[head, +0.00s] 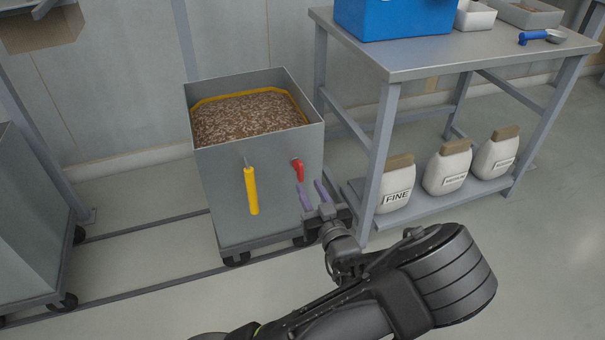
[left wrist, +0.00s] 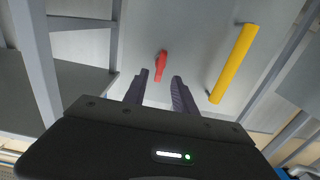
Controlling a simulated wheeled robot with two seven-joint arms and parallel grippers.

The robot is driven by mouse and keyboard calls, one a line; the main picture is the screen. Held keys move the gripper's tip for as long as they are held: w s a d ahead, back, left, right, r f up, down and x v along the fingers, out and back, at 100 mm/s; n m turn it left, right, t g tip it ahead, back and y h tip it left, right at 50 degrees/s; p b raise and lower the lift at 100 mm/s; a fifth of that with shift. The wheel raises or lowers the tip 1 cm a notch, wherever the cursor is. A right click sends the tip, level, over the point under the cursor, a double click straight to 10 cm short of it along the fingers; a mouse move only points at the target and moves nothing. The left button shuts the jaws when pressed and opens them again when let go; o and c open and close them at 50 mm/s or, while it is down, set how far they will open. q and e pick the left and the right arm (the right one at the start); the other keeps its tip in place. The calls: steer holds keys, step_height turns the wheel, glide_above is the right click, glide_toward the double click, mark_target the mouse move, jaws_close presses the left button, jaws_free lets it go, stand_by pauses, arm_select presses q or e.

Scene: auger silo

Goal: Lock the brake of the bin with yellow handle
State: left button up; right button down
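The grey bin (head: 222,178) is filled with brown pellets and has a vertical yellow handle (head: 251,190) on its front. A red brake lever (head: 298,170) hangs down on the front, right of the handle. The left wrist view shows the red lever (left wrist: 161,67) and the yellow handle (left wrist: 233,62). My left gripper (head: 310,188) is open and empty, its purple fingers pointing at the bin front just below and right of the lever. In the left wrist view, the lever lies beyond the gap between the fingertips (left wrist: 161,78). My right gripper is not in view.
A metal table (head: 455,58) stands right of the bin, with a blue box (head: 395,15) and a blue scoop (head: 535,38) on it. White sacks (head: 396,185) stand on its lower shelf. Another grey bin (head: 25,225) is at the left. Floor rails (head: 150,225) run between the bins.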

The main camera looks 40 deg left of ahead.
mark_target(302, 176)
arm_select(q)
steer(key=shift+w+a, duration=0.1)
steer(key=b+x, duration=0.1)
steer(key=x, duration=0.2)
steer(key=b+x, duration=0.1)
steer(key=x, duration=0.2)
steer(key=shift+w+a+f+b, duration=0.15)
steer(key=shift+a+f+b, duration=0.05)
steer(key=shift+a+b, duration=0.1)
steer(key=shift+w+a+r, duration=0.15)
steer(key=shift+w+a, duration=0.15)
steer(key=shift+a, duration=0.05)
jaws_close()
